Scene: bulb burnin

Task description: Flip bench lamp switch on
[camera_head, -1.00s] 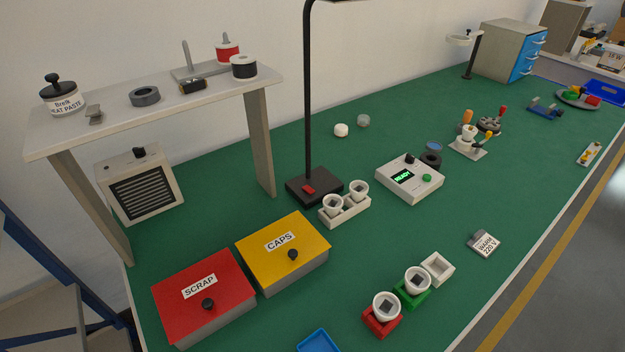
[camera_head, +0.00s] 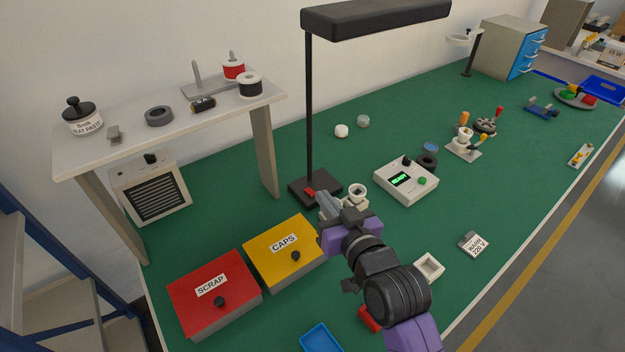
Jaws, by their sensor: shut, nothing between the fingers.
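The bench lamp has a black base (camera_head: 325,188), a thin black pole (camera_head: 309,110) and a long dark head (camera_head: 375,17) over the bench. Its red rocker switch (camera_head: 310,193) is on the front left of the base. The head shows no glow that I can see. My gripper (camera_head: 325,200) is shut and empty, its fingertips close to the front of the base, just right of the switch in the picture. I cannot tell whether they touch the base. My arm reaches in from the lower right.
A white cup holder with a cup (camera_head: 357,193) stands beside my gripper, partly hidden by it. The yellow CAPS box (camera_head: 283,250) and red SCRAP box (camera_head: 214,293) are to the left. A tester reading READY (camera_head: 407,180) is to the right. A shelf (camera_head: 180,125) stands behind left.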

